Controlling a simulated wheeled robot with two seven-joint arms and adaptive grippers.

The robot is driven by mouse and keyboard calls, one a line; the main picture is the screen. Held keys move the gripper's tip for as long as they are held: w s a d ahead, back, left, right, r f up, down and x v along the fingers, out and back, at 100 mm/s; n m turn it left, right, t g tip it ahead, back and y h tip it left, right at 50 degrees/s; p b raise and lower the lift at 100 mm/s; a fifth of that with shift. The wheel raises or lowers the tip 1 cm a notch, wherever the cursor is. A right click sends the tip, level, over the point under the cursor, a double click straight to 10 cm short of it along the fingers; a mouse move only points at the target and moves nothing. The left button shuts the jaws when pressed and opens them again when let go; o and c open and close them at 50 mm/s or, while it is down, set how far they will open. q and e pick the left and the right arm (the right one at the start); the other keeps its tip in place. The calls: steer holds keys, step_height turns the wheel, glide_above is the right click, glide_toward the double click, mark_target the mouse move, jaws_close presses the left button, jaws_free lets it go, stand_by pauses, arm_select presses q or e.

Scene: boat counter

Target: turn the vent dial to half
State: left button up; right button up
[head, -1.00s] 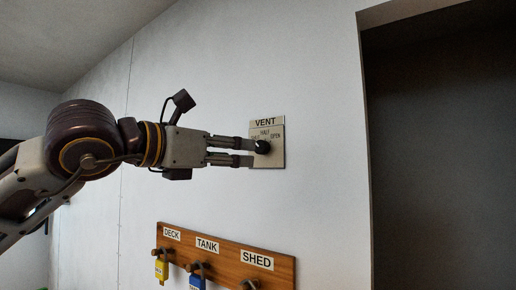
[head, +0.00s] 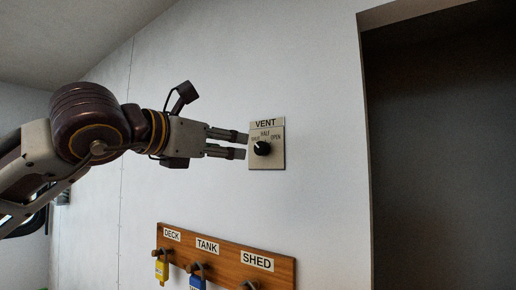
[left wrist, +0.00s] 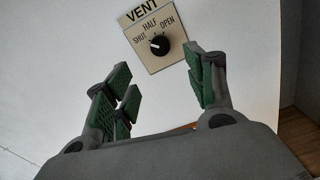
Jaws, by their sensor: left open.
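The vent dial (head: 262,149) is a round black knob on a small pale plate (head: 277,160) on the white wall. The plate is marked SHUT, HALF and OPEN under a VENT label (head: 265,123). The dial also shows in the left wrist view (left wrist: 161,45), where its pale mark appears to point left, towards SHUT. My left gripper (head: 243,146) is open and empty, its fingertips just left of the knob and apart from it. In the left wrist view the spread fingers (left wrist: 160,72) frame the space in front of the dial. My right gripper is not in view.
Below the dial, a wooden key rack (head: 222,258) carries DECK, TANK and SHED labels, with a yellow tag (head: 162,270) and a blue tag (head: 197,282) hanging. A dark doorway (head: 440,150) opens at the right. The wall around the dial is clear.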

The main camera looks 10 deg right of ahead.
arm_select(q)
steer(key=p, duration=0.3)
glide_toward(259, 149)
steer(key=x, duration=0.4)
steer(key=shift+w+d+r, duration=0.1)
steer(key=shift+d+r, duration=0.05)
steer(key=shift+r, duration=0.05)
steer(key=x, duration=0.3)
steer(key=shift+w+d+p, duration=0.5)
steer(key=shift+w+d+f, duration=0.1)
steer(key=shift+w+d, duration=0.15)
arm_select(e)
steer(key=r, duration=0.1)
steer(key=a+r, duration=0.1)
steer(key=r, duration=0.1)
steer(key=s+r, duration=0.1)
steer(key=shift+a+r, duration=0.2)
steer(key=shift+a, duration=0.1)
arm_select(q)
steer(key=shift+c, duration=0.3)
steer(key=c, duration=0.7)
steer(key=shift+c, duration=1.4)
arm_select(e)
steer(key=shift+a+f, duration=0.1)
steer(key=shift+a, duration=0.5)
